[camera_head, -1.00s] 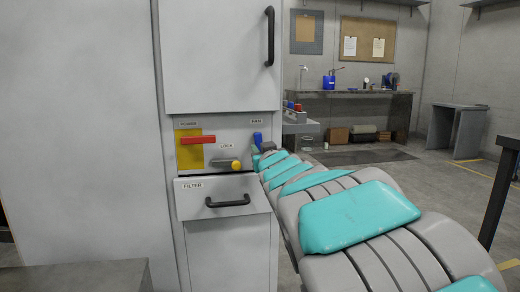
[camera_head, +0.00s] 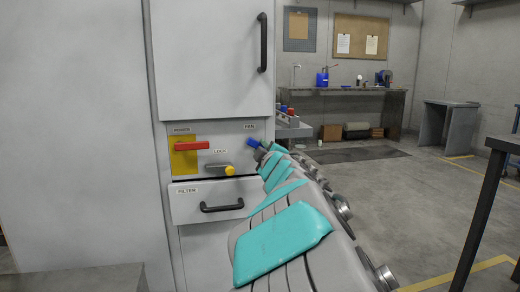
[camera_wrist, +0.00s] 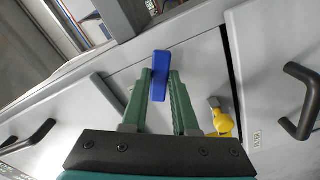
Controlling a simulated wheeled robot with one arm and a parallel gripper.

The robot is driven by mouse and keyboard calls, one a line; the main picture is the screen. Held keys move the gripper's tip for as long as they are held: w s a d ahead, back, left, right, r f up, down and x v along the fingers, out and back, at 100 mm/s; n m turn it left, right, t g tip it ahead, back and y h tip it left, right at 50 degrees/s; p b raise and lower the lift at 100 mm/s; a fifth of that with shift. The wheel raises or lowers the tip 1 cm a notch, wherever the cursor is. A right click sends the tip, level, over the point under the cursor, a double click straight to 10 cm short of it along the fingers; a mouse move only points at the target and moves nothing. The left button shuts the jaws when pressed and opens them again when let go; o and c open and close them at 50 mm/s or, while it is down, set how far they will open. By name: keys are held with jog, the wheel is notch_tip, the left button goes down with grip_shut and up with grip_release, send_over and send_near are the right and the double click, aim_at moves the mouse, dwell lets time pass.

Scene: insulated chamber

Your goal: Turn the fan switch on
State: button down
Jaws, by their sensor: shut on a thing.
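The blue fan switch (camera_head: 253,142) is a small lever below the FAN label (camera_head: 249,126) on the white cabinet's panel. In the head view its top leans to the left. In the wrist view the blue switch (camera_wrist: 159,76) stands between the green fingers of my gripper (camera_wrist: 160,92), near their tips. My gripper is shut on it. In the head view my arm hides most of the gripper and the lower part of the switch.
On the same panel are a red handle (camera_head: 192,146) on a yellow plate and a lock lever with a yellow knob (camera_head: 229,170). A filter drawer (camera_head: 185,205) lies below, a door handle (camera_head: 263,43) above. A dark table (camera_head: 490,200) stands at right. Open floor lies between.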

jog(key=n, duration=0.3)
jog(key=r+n, duration=0.1)
jog(key=n, duration=0.1)
jog(key=shift+d+r+n+p, duration=0.15)
jog(key=shift+r+n+p, duration=0.05)
jog(key=shift+n+p, duration=0.2)
dwell(0.4)
jog(key=c, duration=0.7)
grip_release()
jog(key=shift+v, duration=3.85)
jog(key=shift+d+r, duration=0.1)
